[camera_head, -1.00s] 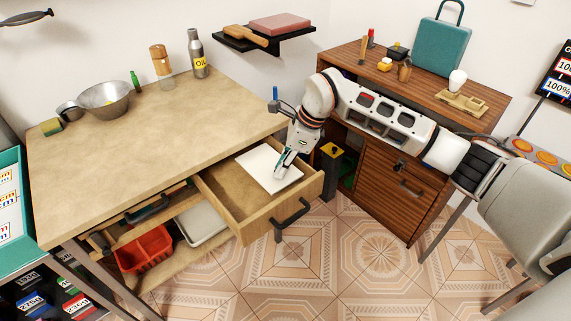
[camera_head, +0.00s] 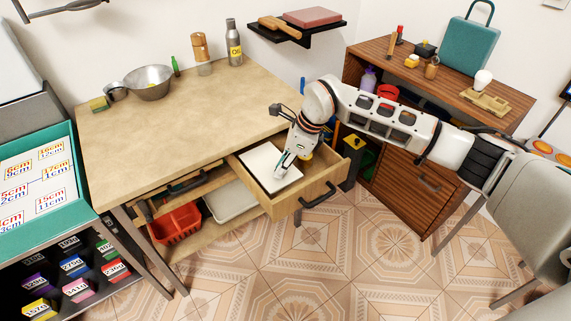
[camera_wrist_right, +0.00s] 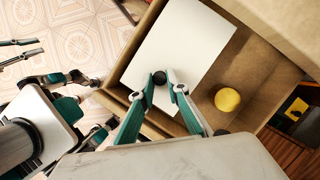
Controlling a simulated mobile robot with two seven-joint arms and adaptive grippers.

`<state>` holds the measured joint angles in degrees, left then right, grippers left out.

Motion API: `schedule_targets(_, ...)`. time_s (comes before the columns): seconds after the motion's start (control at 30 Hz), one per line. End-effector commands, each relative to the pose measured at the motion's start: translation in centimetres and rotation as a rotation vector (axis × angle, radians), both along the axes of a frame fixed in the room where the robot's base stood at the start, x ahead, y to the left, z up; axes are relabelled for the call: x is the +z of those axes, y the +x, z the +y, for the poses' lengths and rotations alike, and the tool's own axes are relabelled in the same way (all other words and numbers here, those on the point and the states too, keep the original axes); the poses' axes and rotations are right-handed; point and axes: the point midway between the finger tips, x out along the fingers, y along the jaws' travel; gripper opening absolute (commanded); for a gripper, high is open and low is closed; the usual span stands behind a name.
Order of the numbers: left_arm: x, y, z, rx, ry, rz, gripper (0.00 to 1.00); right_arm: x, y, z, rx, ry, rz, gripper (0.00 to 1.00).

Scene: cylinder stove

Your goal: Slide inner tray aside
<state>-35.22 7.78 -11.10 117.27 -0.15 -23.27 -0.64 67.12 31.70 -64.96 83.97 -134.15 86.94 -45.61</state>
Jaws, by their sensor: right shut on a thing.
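The inner tray, a flat white panel (camera_head: 262,166), lies in the open wooden drawer (camera_head: 320,186). My right gripper (camera_head: 284,170) reaches down over the panel's right side. In the right wrist view, its fingers close on a small dark knob (camera_wrist_right: 159,78) at the edge of the white panel (camera_wrist_right: 180,45). A yellow round thing (camera_wrist_right: 227,99) lies uncovered on the drawer floor beside the panel.
The wooden table (camera_head: 180,130) above holds a metal bowl (camera_head: 148,82) and bottles. A red basket (camera_head: 175,222) and a white tray (camera_head: 232,200) sit on the shelf below. A dark wooden cabinet (camera_head: 410,190) stands to the right. Tiled floor lies clear in front.

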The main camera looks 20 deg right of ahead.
Motion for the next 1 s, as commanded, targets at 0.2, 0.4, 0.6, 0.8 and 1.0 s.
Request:
schedule_targets(0.2,0.1,-0.1,0.1,-0.001,0.002,0.0,0.16,0.0,0.0,0.0,0.001,0.0,0.0,0.21)
schedule_targets(0.4,0.4,0.0,0.3,-0.004,0.005,-0.005,0.16,0.1,0.0,-0.1,0.001,-0.001,-0.001,0.21)
schedule_targets(0.6,0.3,0.0,0.3,-0.003,0.004,-0.005,0.16,2.0,-0.1,-0.8,0.0,0.0,-0.006,0.21)
schedule_targets(0.8,0.3,0.0,0.3,-0.002,0.005,-0.004,0.16,5.8,-0.9,-2.2,-0.001,-0.001,-0.005,0.21)
schedule_targets(1.0,0.3,0.0,0.3,-0.002,0.005,-0.004,0.16,9.1,-1.5,-3.5,0.0,0.0,-0.003,0.21)
